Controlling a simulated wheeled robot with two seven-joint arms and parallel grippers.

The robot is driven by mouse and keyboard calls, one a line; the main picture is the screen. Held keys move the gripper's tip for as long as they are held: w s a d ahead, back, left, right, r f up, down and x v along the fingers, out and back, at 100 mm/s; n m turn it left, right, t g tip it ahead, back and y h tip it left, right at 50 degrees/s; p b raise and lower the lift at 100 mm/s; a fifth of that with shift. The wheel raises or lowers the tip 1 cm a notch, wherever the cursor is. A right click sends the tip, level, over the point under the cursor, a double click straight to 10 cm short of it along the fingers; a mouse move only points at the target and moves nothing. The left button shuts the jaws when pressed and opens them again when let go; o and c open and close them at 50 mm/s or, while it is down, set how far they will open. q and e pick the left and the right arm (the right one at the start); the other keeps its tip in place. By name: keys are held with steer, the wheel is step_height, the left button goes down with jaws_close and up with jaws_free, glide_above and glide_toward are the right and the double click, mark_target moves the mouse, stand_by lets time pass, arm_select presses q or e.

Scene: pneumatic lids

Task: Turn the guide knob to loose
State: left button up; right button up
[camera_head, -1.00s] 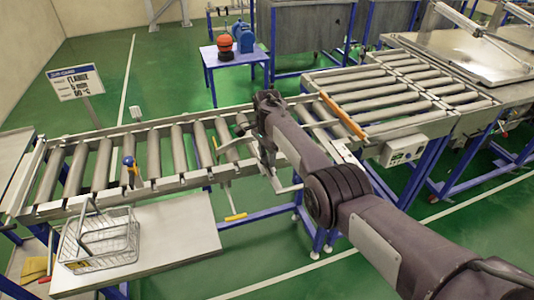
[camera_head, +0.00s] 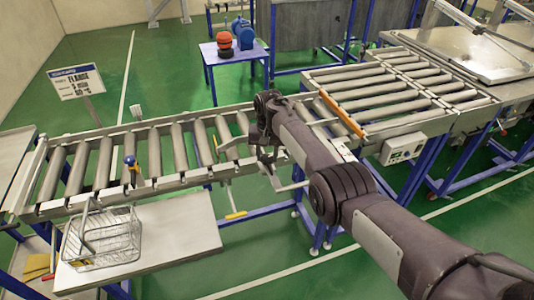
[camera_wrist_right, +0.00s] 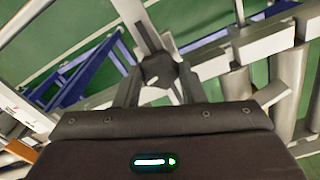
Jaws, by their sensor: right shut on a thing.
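A dark, lobed guide knob (camera_wrist_right: 158,71) sits at the end of a pale metal bracket in the right wrist view. My right gripper (camera_wrist_right: 160,82) is shut on it, with one finger on each side. In the head view my right gripper (camera_head: 268,164) is at the near rail of the roller conveyor, beside a pale bracket (camera_head: 288,186). There the knob is hidden by the hand and arm. Any loose or tight marking on the knob cannot be made out. My left gripper is not in view.
A wire basket (camera_head: 103,240) stands on a side shelf (camera_head: 185,235). A control box (camera_head: 403,149) and a sign (camera_head: 76,82) also show. Green floor is clear in front.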

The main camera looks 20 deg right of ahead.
mark_target(268, 158)
steer(key=n, duration=0.5)
steer(key=shift+d+r, duration=0.1)
steer(key=n+b, duration=0.1)
steer(key=n, duration=0.5)
steer(key=shift+w, duration=0.1)
steer(key=shift+n+b, duration=0.3)
steer(key=o, duration=1)
step_height(268, 158, up, 8)
steer(key=p, duration=0.8)
steer(key=shift+d, duration=0.1)
